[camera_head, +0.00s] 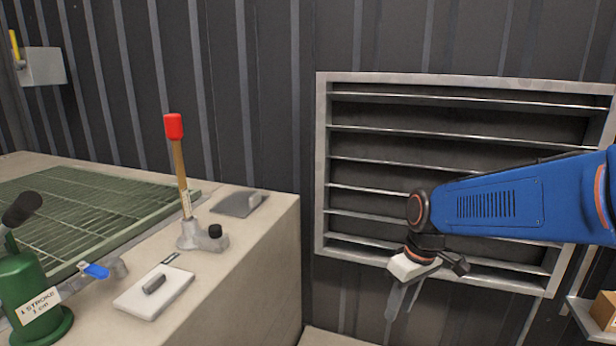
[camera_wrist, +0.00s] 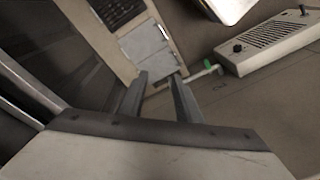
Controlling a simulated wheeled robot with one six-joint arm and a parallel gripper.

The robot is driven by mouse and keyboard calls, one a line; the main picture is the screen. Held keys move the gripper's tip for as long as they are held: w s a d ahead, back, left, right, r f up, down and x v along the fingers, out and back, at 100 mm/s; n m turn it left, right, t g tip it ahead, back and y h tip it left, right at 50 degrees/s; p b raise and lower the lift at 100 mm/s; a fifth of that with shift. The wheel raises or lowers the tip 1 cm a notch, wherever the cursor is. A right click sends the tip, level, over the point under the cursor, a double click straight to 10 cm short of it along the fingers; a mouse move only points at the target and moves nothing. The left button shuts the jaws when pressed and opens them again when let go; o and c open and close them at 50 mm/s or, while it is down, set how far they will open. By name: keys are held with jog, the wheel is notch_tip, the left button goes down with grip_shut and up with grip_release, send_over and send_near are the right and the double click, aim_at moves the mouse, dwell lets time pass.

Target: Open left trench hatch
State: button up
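My gripper (camera_head: 401,302) hangs in front of the louvred wall vent in the head view, pointing down. Its two fingers (camera_wrist: 158,80) are apart with nothing between them in the wrist view. Beyond the fingertips, the wrist view shows light grey panels (camera_wrist: 146,42) set in a pale frame, apart from the fingers. I cannot tell whether these are the trench hatch. In the head view, a white plate with a dark grip (camera_head: 153,292) and a grey plate (camera_head: 239,203) lie on the concrete block, well left of my gripper. No hatch is clearly identifiable.
The concrete block (camera_head: 262,262) carries a red-topped lever (camera_head: 178,170), a green grating (camera_head: 75,205) and a green pump (camera_head: 30,290). The louvred vent (camera_head: 375,112) is behind my arm. A white box with knobs (camera_wrist: 270,42) and a green-tipped part (camera_wrist: 207,64) show in the wrist view.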

jog(key=s+d+r+m+t, duration=0.2)
jog(key=s+d+m, duration=0.1)
jog(key=s, duration=0.5)
jog(key=s+d+r+m+t+h, duration=0.1)
jog(key=s+d+r+m+t, duration=0.1)
jog(key=s, duration=0.6)
jog(key=d+m, duration=0.1)
jog(key=d, duration=0.1)
jog(key=shift+d, duration=0.3)
jog(key=shift+s+f, duration=0.1)
jog(key=shift+s, duration=0.15)
jog(key=c, duration=0.3)
jog(key=shift+d, duration=0.1)
grip_shut()
